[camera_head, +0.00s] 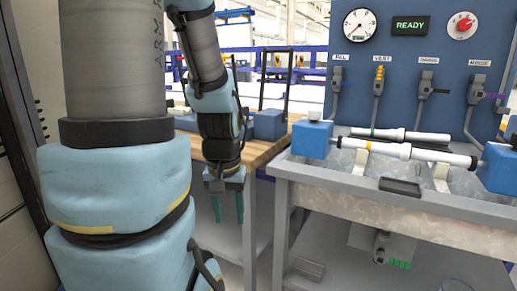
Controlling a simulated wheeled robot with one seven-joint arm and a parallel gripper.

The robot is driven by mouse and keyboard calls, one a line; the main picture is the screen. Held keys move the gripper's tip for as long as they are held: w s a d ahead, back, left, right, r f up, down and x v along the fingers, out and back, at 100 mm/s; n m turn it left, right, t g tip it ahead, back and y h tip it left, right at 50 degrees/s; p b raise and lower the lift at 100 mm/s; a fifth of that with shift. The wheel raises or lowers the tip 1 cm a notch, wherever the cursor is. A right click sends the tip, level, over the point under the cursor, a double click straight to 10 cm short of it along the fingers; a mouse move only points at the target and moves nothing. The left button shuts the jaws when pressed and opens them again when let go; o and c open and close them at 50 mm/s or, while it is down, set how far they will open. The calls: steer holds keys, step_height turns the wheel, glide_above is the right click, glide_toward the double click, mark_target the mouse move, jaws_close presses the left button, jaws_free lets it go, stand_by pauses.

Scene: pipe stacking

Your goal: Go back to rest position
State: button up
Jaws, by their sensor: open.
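My gripper (228,207) hangs pointing down at the end of my arm, left of the middle. Its two green fingers are apart with nothing between them. It is in front of the wooden table (262,148), left of the grey metal bench, and touches neither as far as I can tell. Two white pipes lie on the bench. The front pipe (398,151) runs between two blue blocks, the left one (311,139) and the right one (500,168). The rear pipe (400,135) lies behind it.
A small black tray (400,187) sits at the bench front. Blue boxes (268,124) stand on the wooden table.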

step_height(320, 180, up, 17)
steer(key=p, duration=1.5)
steer(key=shift+r+p, duration=0.2)
steer(key=shift+p, duration=0.1)
